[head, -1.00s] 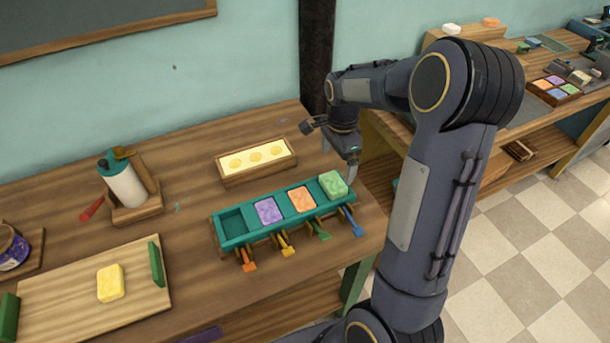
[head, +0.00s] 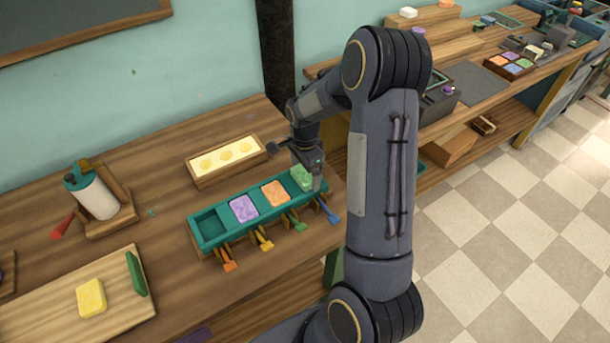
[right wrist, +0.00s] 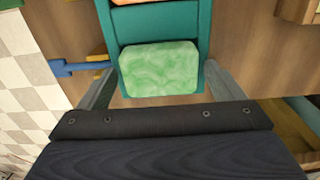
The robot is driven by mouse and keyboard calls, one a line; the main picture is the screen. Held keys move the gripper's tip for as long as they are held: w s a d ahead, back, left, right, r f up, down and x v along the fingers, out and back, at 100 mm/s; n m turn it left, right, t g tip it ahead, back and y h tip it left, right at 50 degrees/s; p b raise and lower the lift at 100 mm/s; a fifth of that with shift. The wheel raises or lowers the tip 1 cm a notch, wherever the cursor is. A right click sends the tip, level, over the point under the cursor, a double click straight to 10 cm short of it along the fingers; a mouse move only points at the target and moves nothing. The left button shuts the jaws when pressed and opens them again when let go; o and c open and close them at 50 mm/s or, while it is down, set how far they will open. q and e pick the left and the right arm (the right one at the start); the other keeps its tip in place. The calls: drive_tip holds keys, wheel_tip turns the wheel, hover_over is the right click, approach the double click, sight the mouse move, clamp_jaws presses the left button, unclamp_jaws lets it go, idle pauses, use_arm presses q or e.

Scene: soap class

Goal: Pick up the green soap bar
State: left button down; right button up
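The green soap bar (head: 302,179) lies in the right end compartment of the teal tray (head: 208,243). My right gripper (head: 309,182) is over that end of the tray and partly covers the soap. In the right wrist view the green soap (right wrist: 160,68) sits between the two spread fingers of the right gripper (right wrist: 160,90), with a gap on each side. The fingers are open and hold nothing. A purple bar (head: 243,208) and an orange bar (head: 274,193) lie in the middle compartments; the left one is empty. My left gripper is not in view.
Colored levers, such as the blue one (head: 328,211), stick out from the tray's front. A mould box with yellow rounds (head: 198,183) stands behind it. A yellow soap (head: 91,298) lies on a wooden board at left, near a bottle in a stand (head: 97,197).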

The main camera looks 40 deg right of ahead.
drive_tip(key=c, duration=0.8)
drive_tip(key=shift+r, duration=0.1)
